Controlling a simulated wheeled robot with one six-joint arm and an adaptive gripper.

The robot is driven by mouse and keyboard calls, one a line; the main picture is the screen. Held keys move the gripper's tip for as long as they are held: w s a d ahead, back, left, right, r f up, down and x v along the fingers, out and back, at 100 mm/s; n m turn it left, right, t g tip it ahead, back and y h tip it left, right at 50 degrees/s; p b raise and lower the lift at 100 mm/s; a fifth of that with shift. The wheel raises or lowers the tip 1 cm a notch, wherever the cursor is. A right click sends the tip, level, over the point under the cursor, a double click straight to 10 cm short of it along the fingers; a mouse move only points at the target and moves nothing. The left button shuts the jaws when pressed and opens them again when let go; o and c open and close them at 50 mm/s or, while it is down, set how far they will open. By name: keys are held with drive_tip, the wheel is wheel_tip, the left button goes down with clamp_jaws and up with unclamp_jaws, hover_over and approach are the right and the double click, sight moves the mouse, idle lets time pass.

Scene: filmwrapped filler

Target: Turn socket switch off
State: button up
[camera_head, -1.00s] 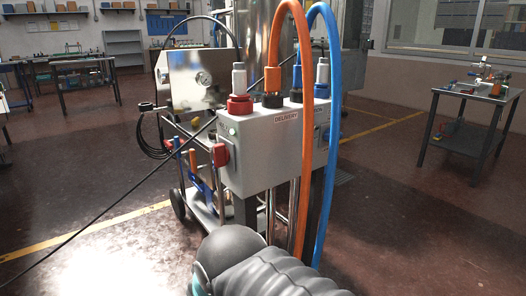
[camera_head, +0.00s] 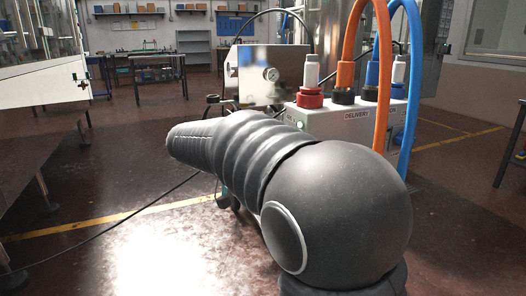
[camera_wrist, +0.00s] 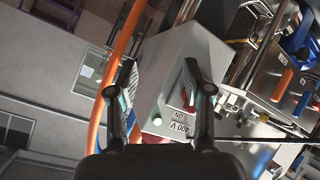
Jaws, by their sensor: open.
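The grey socket box (camera_head: 330,122) with a "DELIVERY" label stands at centre right in the head view, partly hidden behind my arm. In the wrist view the box (camera_wrist: 180,52) fills the middle, tilted in the picture. Its red switch (camera_wrist: 187,92) is on the face near the "400 V" and "ON" labels, with a green lamp (camera_wrist: 157,121) beside them. My gripper (camera_wrist: 159,68) is open, its fingers spread across this face. The switch lies between them, nearer the right finger; contact cannot be told. The head view hides the switch and the gripper.
An orange hose (camera_head: 351,55) and a blue hose (camera_head: 416,70) arch over the box, which has several plugs on top. A steel machine (camera_head: 265,75) stands behind. A black cable (camera_head: 110,225) crosses the floor. A dark table (camera_head: 40,150) is at the left.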

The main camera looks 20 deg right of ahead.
drive_tip(key=w+a+m+h+b, duration=0.1)
drive_tip(key=w+a+m+h, duration=0.15)
drive_tip(key=w, duration=0.35)
drive_tip(key=w+a+m+h, duration=0.2)
drive_tip(key=w+m+h, duration=0.2)
drive_tip(key=w, duration=0.3)
drive_tip(key=shift+m, duration=0.25)
drive_tip(key=d, duration=0.9)
drive_tip(key=d+r, duration=0.1)
drive_tip(key=d, duration=0.3)
drive_tip(key=shift+w+d, duration=0.25)
clamp_jaws()
